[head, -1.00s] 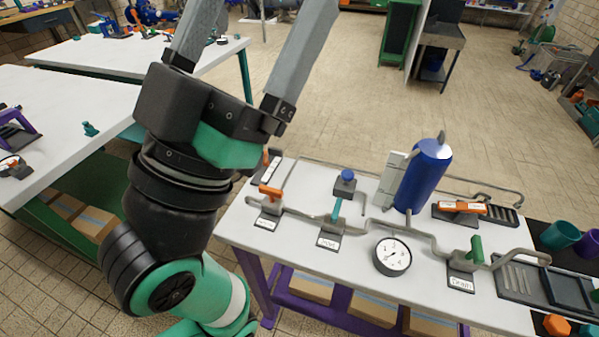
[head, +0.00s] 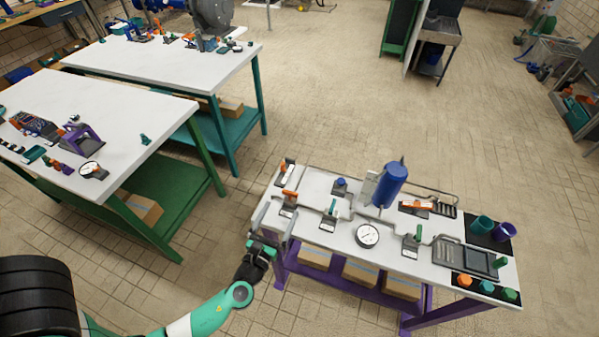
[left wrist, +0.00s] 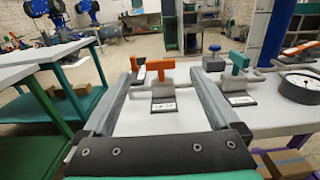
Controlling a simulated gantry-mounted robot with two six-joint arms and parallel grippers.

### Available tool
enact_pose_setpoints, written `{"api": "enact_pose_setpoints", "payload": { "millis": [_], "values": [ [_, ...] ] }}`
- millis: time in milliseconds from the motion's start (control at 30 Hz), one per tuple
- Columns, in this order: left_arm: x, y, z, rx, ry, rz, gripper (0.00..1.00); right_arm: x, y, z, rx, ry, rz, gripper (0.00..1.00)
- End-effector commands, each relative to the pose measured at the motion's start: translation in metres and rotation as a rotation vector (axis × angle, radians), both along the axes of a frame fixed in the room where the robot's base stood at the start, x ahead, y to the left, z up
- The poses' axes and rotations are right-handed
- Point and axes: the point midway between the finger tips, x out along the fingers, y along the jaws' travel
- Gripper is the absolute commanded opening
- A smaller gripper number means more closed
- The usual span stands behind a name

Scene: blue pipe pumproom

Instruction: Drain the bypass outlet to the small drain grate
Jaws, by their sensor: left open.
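The pipe rig stands on a white table with purple legs (head: 330,262). Near its left end are two orange-handled valves, a front one (head: 289,198) and a rear one (head: 286,170). Another orange handle (head: 415,206) lies beside the small drain grate (head: 444,209) at the back right. A teal-handled valve (head: 330,212) and a green-handled valve (head: 413,239) sit along the front pipe. My left gripper (head: 275,219) is open and empty at the table's left front edge. In the left wrist view the front orange handle (left wrist: 160,66) appears between the fingers, beyond their tips. Labels are unreadable.
A blue tank (head: 391,184), a round gauge (head: 367,235) and a blue knob (head: 340,182) stand on the rig. Other white tables (head: 120,108) stand left.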

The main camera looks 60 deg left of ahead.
Motion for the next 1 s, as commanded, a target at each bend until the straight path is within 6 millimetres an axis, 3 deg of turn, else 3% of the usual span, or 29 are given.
{"api": "enact_pose_setpoints", "payload": {
  "millis": [267,700,1000],
  "values": [
    [0.014,0.013,-0.002,-0.002,-0.006,0.005,0.95,0.000,0.000,-0.005,0.000,0.001,0.000,0.57],
    [0.079,0.072,-0.002,-0.002,-0.007,0.002,0.95,0.000,0.000,-0.016,0.000,0.000,0.000,0.57],
    [0.087,0.079,-0.001,-0.002,-0.006,0.001,0.95,0.000,0.000,-0.017,0.000,0.000,0.000,0.57]
  ]
}}
